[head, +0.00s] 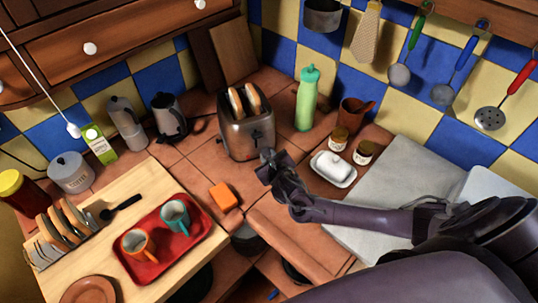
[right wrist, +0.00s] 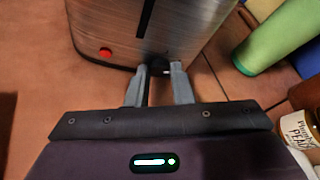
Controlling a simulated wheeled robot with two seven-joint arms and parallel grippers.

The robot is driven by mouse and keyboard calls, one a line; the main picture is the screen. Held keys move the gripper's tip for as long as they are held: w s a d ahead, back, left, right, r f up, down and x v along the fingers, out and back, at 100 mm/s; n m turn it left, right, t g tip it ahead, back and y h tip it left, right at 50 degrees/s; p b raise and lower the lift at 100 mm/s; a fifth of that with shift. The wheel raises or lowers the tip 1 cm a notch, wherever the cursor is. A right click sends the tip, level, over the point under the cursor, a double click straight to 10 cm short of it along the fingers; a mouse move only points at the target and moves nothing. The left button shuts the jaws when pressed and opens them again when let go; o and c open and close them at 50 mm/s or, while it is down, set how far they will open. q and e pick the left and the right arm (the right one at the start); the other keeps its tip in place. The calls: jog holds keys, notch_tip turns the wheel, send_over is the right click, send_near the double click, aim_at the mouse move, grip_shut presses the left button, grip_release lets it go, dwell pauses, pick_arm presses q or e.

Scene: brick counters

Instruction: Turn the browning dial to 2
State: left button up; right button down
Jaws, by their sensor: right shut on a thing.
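The metal toaster (head: 247,137) stands on the tiled counter near the back wall, with two slices of bread (head: 244,101) sticking out of its top. In the right wrist view the toaster's brushed front (right wrist: 120,28) is close ahead, with a red button (right wrist: 106,52) low on the left. A small dark dial (right wrist: 158,66) sits low on that face. My right gripper (right wrist: 158,76) has its fingertips on either side of the dial and is shut on it. The dial's markings cannot be read. In the head view my right gripper (head: 268,158) is at the toaster's lower right. My left gripper does not show.
A green bottle (head: 307,97) stands right of the toaster. A butter dish (head: 333,168) and jars (head: 338,138) are near my right arm. A red tray (head: 166,238) with two mugs and an orange block (head: 223,196) are at the front left.

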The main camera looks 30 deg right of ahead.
jog(key=shift+n+h, duration=0.3)
jog(key=shift+n, duration=0.1)
dwell(0.3)
jog(key=c, duration=1.3)
grip_release()
jog(key=shift+a, duration=0.1)
jog(key=v, duration=0.7)
jog(key=shift+s+r+b, duration=0.2)
jog(key=shift+s+b, duration=0.1)
jog(key=shift+a+f, duration=0.1)
